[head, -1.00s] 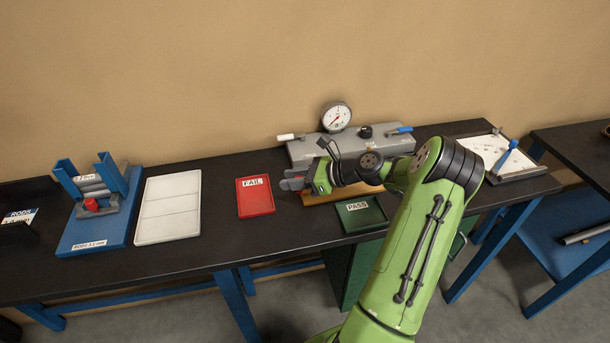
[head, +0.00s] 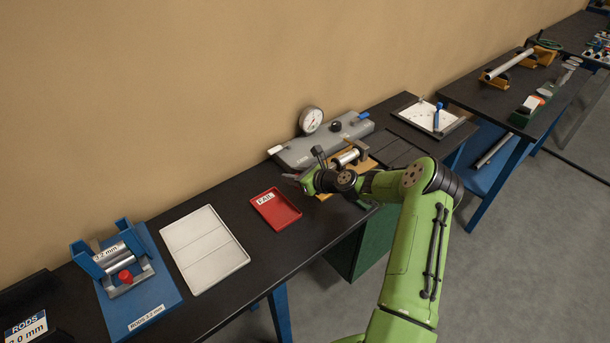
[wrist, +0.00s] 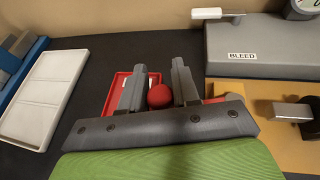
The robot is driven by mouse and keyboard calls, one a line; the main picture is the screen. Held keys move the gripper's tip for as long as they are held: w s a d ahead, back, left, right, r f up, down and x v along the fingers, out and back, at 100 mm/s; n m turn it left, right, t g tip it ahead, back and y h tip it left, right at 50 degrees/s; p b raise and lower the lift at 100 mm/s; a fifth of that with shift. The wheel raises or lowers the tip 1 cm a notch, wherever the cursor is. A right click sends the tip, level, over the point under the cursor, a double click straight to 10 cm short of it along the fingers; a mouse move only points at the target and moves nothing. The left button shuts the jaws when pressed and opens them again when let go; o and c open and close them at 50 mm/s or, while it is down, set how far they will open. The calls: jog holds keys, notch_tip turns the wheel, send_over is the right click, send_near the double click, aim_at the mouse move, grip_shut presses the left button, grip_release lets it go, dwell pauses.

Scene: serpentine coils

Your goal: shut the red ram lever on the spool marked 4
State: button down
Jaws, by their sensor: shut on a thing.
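My gripper (head: 294,177) is over the bench between the red FAIL tray and the grey gauge unit. In the wrist view its two grey fingers (wrist: 159,68) are shut on a small round red knob (wrist: 159,96). What the knob belongs to is hidden. I see no spool marked 4 and no red ram lever that I can make out. Another red knob (head: 125,276) is on the blue rod stand at the left.
The FAIL tray (head: 289,218), a white tray (head: 240,259) and the rod stand (head: 160,310) occupy the left of the bench. The gauge unit (head: 290,152) is at the back, with an orange-based fixture (head: 366,163) in front. A second bench (head: 478,100) is farther right. Grey floor (head: 510,240) is open at the right.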

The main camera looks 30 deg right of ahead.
jog(key=shift+w+a+r+m+t+h+p, duration=0.15)
jog(key=shift+w+a+m+t+h+p, duration=0.1)
jog(key=shift+w+m+t+h+p, duration=0.35)
jog(key=c, duration=0.9)
grip_release()
jog(key=shift+d, duration=0.1)
jog(key=shift+s+d, duration=0.2)
jog(key=shift+s, duration=0.1)
jog(key=b+v, duration=0.1)
jog(key=v, duration=1.4)
jog(key=shift+a+r, duration=0.25)
jog(key=shift+r, duration=0.05)
